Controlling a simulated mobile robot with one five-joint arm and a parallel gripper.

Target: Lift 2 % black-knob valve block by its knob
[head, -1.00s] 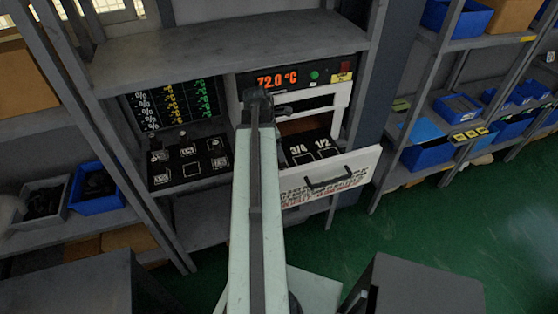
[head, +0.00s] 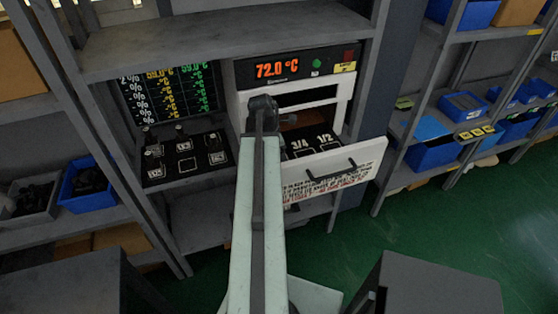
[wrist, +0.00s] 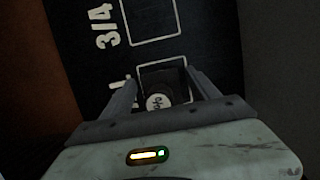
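In the wrist view, a dark valve block (wrist: 179,78) with a black knob sits in a white-outlined square on a black panel. Its round white label (wrist: 157,102) shows a percent sign; the number is not clearly readable. My gripper (wrist: 163,79) has its two fingers apart, one on each side of the knob. I cannot see contact with it. In the head view my gripper (head: 262,106) reaches into the white-framed opening under the 72.0 °C display (head: 285,68); the block there is hidden by my arm.
The pulled-out white drawer front (head: 335,172) has a dark handle. Squares marked 3/4 and 1/2 (head: 312,144) look empty. A black tray (head: 185,160) at left holds several blocks below a percent and temperature screen (head: 170,95).

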